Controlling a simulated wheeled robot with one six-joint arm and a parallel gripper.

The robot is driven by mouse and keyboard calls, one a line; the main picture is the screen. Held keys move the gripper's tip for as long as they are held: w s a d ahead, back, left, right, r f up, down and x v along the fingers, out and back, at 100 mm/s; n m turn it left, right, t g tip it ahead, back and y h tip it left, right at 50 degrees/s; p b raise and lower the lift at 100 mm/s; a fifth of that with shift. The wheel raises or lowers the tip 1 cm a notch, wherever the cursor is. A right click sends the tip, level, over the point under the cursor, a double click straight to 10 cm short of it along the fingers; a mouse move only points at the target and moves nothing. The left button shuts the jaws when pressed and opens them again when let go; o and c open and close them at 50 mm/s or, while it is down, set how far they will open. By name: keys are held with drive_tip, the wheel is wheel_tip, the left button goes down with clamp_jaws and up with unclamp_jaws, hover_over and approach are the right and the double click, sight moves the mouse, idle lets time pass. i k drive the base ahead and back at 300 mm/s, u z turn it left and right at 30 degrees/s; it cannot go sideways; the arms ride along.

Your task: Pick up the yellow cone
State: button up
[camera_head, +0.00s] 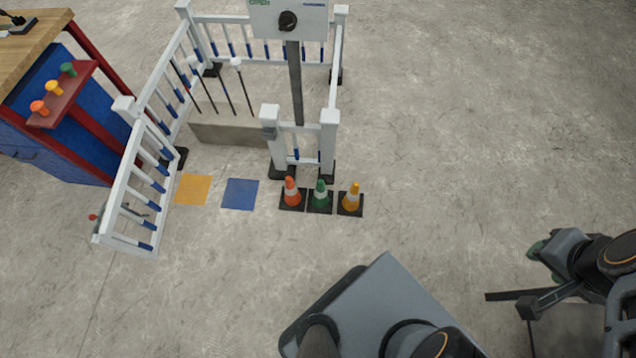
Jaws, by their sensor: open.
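The yellow cone (352,199) stands upright on the concrete floor, with a white band and a black square base. It is the rightmost of three small cones in a row, beside the green cone (320,194) and the orange cone (291,192). My gripper (510,316) is at the lower right, open and empty, well apart from the yellow cone. Part of my arm is cut off by the right edge.
A white railing pen (272,125) with a sign (289,20) on a post stands behind the cones. Yellow (193,189) and blue (240,194) floor squares lie left of them. A blue-sided workbench (70,140) is at the left. The floor right of the cones is clear.

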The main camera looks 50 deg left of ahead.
sight(351, 203)
drive_tip(key=u, duration=2.65)
drive_tip(key=i, duration=1)
